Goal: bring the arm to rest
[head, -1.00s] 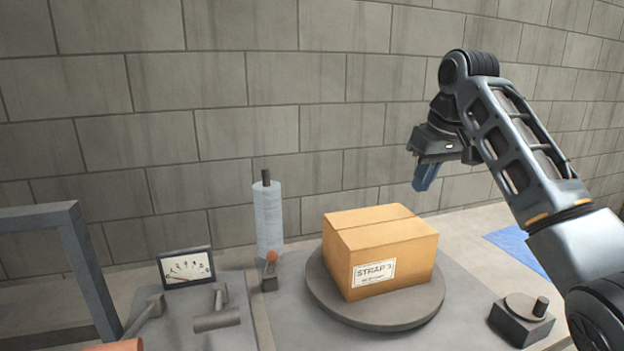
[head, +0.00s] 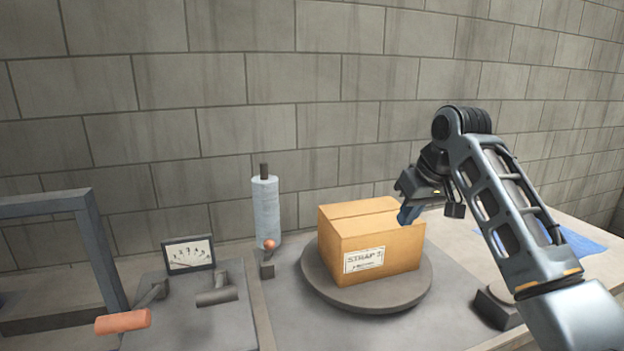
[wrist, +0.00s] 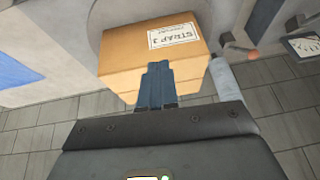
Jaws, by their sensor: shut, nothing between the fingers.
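My gripper (head: 408,215) is at the right of the cardboard box in the head view, its blue fingers overlapping the box's right top edge in the picture. In the wrist view my gripper (wrist: 157,84) shows its blue fingers together with nothing between them. The fingers overlap the box's side in that view; I cannot tell whether they touch it. The cardboard box (head: 352,238) carries a white "STRAP" label and stands on a round grey turntable (head: 325,291). The box also shows in the wrist view (wrist: 120,58).
A roll of film (head: 266,212) stands upright behind the turntable. An analog meter (head: 189,254), a lever with an orange grip (head: 123,321) and a grey frame (head: 97,262) are at left. A dark block (head: 497,307) is partly hidden by my arm. A blue sheet (head: 580,243) lies at right.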

